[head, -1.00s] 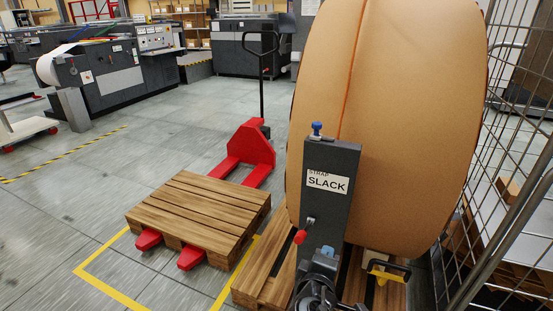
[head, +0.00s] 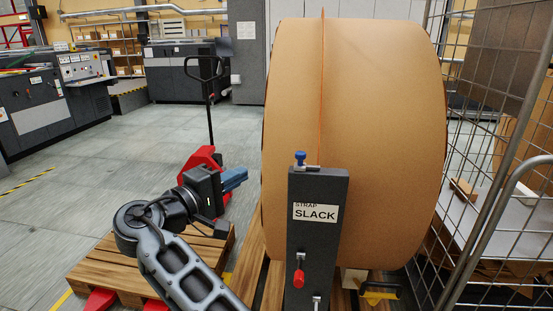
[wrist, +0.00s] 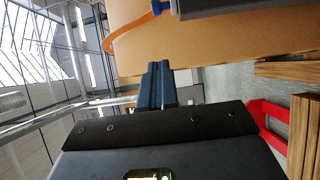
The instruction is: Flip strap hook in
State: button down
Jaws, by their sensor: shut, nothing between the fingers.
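A dark grey post (head: 318,230) labelled "STRAP SLACK" stands in front of a large brown roll (head: 365,130). A blue knob-like piece (head: 300,158) sits on its top; I cannot tell for sure whether this is the strap hook. A thin orange strap (head: 322,90) runs over the roll down behind the post top. The wrist view shows the strap (wrist: 135,30) curving close to a blue part (wrist: 165,7). A red-handled lever (head: 299,277) hangs on the post's front. My gripper (head: 244,174) is shut and empty, left of the post, apart from it; its blue-grey fingers (wrist: 158,80) show together.
A wire mesh cage (head: 490,160) stands close on the right. A yellow and black handle (head: 380,291) is low beside the roll. A pallet (head: 130,265) on a red pallet jack (head: 203,160) lies left. Open floor (head: 90,185) stretches behind it.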

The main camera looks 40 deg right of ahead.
jog(key=p, duration=0.2)
send_near(300, 161)
jog(key=w+d+r, duration=0.1)
jog(key=w+d, duration=0.3)
jog(key=d, duration=0.1)
jog(key=shift+s+d+r, duration=0.15)
jog(key=shift+s+d, duration=0.3)
jog(key=shift+s, duration=0.05)
jog(key=s+d+p, duration=0.1)
jog(key=s, duration=0.1)
jog(key=s+d+p, duration=0.1)
jog(key=s+d, duration=0.1)
jog(key=shift+s+d, duration=0.1)
jog(key=shift+d, duration=0.05)
